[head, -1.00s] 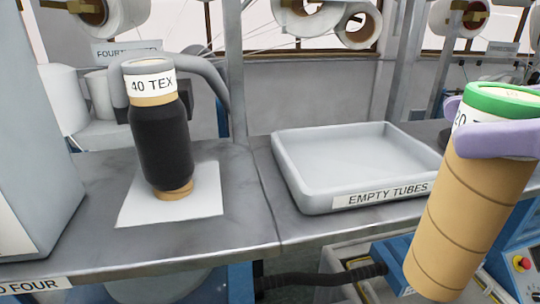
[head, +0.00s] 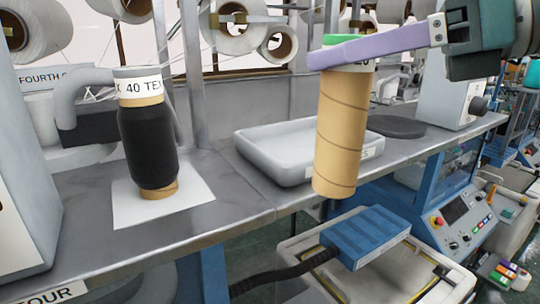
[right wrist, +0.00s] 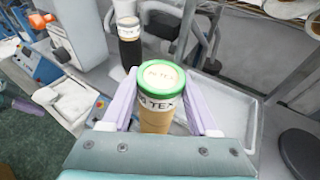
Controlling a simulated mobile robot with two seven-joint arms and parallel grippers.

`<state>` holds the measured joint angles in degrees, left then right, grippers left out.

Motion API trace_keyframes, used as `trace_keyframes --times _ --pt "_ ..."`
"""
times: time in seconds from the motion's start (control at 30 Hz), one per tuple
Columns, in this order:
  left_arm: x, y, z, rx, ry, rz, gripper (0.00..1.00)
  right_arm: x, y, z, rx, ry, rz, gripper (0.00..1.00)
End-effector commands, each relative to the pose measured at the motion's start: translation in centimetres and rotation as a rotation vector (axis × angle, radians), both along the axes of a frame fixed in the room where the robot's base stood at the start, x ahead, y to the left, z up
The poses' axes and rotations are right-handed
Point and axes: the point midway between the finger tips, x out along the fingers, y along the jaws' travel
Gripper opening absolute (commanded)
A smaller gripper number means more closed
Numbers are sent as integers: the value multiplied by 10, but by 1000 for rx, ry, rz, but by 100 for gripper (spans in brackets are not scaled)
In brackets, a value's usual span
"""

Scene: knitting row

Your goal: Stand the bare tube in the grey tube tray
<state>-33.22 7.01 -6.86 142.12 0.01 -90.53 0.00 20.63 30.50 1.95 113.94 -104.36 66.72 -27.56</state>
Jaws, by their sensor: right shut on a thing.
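The bare tube (head: 340,135) is a tan cardboard tube with a green top rim and a white label band. My right gripper (head: 338,55) is shut on it near its top and holds it upright in the air. In the head view the tube is in front of the grey tube tray (head: 265,162), hiding part of its label and right side. The right wrist view shows the tube (right wrist: 157,120) between the lilac fingers, with the tray (right wrist: 238,107) behind and to the right. The tray looks empty where visible. My left gripper is not in view.
A black-wound cone (head: 149,145) labelled 40 TEX stands on a white sheet (head: 190,203) left of the tray. A dark round disc (head: 396,127) lies to the tray's right. A blue box (head: 365,236) sits below the table's front edge.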

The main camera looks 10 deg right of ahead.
Motion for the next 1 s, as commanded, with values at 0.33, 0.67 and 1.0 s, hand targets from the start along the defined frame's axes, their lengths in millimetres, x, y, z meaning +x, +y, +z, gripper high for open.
trace_keyframes --times 0.33,0.67,1.0 --pt "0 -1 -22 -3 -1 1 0 87 6 40 -18 -7 -153 0" --pt "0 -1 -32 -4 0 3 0 127 -8 73 -20 -13 -286 0" --pt "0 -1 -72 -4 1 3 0 128 -9 16 -19 -12 -293 0"
